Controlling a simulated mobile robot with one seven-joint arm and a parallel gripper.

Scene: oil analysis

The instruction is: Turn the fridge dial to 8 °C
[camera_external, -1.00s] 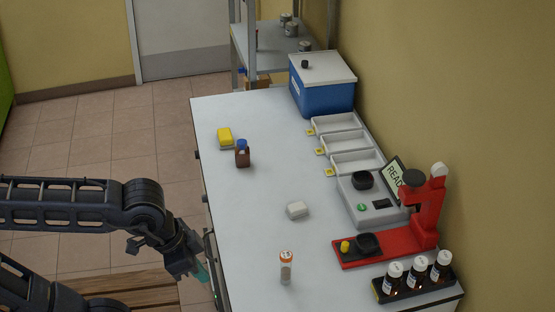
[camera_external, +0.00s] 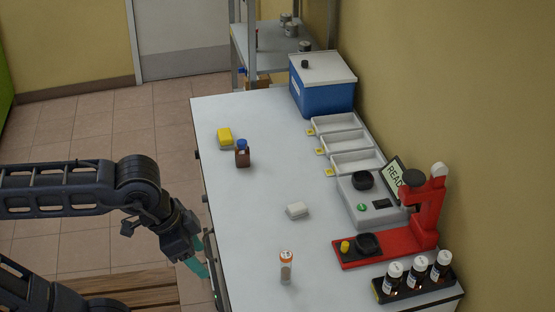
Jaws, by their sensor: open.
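My gripper (camera_external: 203,258) has teal fingers. It is open, pointing down beside the left front edge of the white worktop (camera_external: 240,210). The fingertips are close to a grey vertical front or handle (camera_external: 215,275) below that edge; I cannot tell whether they touch it. No fridge dial or temperature marks can be made out. The cabinet's front face is mostly turned away from the camera and partly behind my gripper.
A wooden slatted surface (camera_external: 135,285) lies below my arm.

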